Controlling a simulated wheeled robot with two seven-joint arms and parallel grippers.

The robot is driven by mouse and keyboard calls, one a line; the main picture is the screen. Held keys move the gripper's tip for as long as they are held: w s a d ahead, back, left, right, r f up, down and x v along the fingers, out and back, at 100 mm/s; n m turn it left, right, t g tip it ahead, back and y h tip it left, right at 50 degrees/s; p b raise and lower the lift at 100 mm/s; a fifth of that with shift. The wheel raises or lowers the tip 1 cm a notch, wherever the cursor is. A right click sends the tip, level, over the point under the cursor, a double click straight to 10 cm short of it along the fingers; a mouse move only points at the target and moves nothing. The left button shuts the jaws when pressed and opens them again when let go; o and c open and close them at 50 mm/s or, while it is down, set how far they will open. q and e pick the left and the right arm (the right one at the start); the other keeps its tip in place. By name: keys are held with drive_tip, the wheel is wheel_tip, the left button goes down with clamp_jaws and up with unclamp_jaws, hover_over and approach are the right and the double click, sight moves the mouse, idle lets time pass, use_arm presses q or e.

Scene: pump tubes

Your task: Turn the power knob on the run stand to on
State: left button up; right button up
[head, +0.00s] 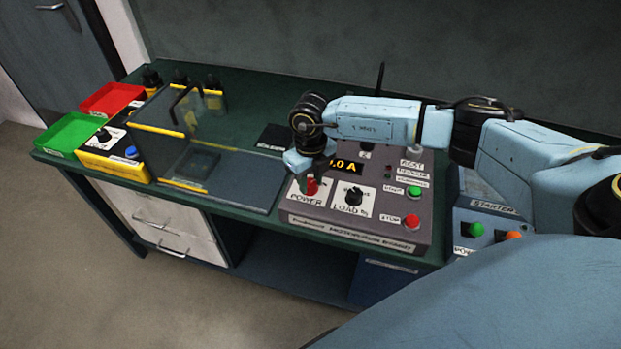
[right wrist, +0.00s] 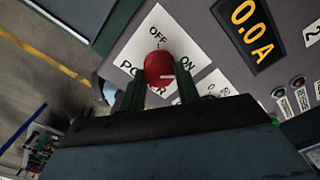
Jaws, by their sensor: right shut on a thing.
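The red power knob (head: 312,187) is on the front left of the grey run stand (head: 370,228), on a white plate marked POWER. In the right wrist view the round knob (right wrist: 159,67) sits between the two fingers, below the OFF label and beside the ON label. A short white mark on it lies toward the right, the side of the ON label; its exact angle is hard to tell. My right gripper (right wrist: 160,90) comes down from above and is shut on the knob. In the head view the fingers partly hide it. My left gripper is not in view.
The stand's display (right wrist: 252,33) reads 0.0 A. The black load knob (head: 353,196), green start button (head: 414,191) and red stop button (head: 412,220) are close by on the right. A clear-walled guard (head: 215,140) stands left. The starter box (head: 485,225) is at right.

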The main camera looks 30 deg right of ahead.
sight(311, 183)
drive_tip(key=o, duration=1)
wheel_tip(311, 183, up, 14)
drive_tip(key=shift+f, duration=0.25)
